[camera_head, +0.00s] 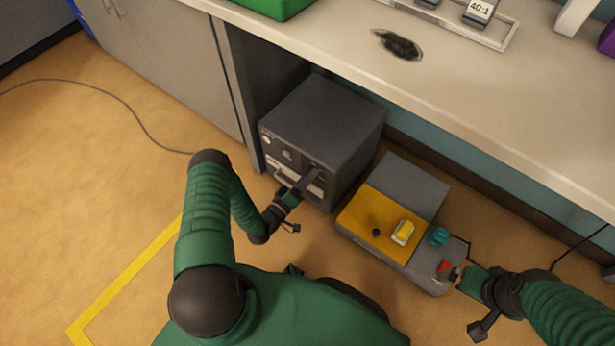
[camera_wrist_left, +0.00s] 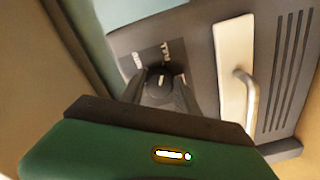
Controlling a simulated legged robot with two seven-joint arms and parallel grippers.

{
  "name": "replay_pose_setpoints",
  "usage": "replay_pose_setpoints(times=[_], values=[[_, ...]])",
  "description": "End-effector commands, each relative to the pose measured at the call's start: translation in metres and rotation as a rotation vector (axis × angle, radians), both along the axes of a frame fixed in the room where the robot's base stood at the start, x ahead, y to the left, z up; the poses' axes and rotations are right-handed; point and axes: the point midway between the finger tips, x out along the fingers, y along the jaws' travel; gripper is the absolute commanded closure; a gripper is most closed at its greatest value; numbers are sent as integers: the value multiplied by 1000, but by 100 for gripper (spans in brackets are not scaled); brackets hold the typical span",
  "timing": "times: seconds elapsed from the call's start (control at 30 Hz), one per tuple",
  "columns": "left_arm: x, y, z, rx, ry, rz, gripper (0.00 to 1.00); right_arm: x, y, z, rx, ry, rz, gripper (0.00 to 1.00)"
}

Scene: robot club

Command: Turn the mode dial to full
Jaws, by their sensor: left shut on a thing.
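The mode dial (camera_wrist_left: 159,84) is a dark round knob on a dark label plate with white lettering, on the front of a dark grey cabinet. My left gripper (camera_wrist_left: 161,90) is shut on the dial, one finger on each side, and the fingers cover part of it. In the head view, the cabinet (camera_head: 325,115) stands on the floor under the bench. There my left gripper (camera_head: 316,177) reaches its front face and hides the dial. My right gripper (camera_head: 461,277) is by the right end of a low yellow and grey unit; its fingers are too small to read.
The yellow and grey unit (camera_head: 372,219) carries a yellow block (camera_head: 403,232), a teal part (camera_head: 439,236) and a red part (camera_head: 444,266). The bench top (camera_head: 350,50) overhangs the cabinet. A pale panel with a handle (camera_wrist_left: 243,85) is beside the dial. Floor at left is open, crossed by a cable.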

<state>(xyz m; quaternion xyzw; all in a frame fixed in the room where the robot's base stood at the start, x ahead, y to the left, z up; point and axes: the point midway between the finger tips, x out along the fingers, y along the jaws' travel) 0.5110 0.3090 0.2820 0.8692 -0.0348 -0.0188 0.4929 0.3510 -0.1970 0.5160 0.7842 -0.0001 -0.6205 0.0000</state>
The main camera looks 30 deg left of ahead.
Motion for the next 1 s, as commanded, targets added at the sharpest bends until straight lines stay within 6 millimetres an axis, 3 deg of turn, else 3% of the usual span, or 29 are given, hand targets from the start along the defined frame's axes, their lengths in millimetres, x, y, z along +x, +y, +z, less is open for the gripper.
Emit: replay_pose_setpoints(times=[0.1, 0.13, 0.3, 0.67, 0.77, 1.0], values=[[-2, -2, -4, -1, 12, -3, 100, 0, 0, -1, 0, 0, 0, 0], [-2, -2, -4, -1, 12, -3, 61, 0, 0, -1, 0, 0, 0, 0], [-1, -1, -3, -1, 8, -1, 42, 0, 0, -1, 0, 0, 0, 0], [-8, 1, 0, -1, 5, 0, 42, 0, 0, 5, 0, 0, 0, 0], [-25, 2, 3, -2, 7, 1, 42, 0, 0, 14, 0, 0, 0, 0], [-95, 7, 3, -3, 8, 1, 42, 0, 0, 40, 0, 0, 0, 0]])
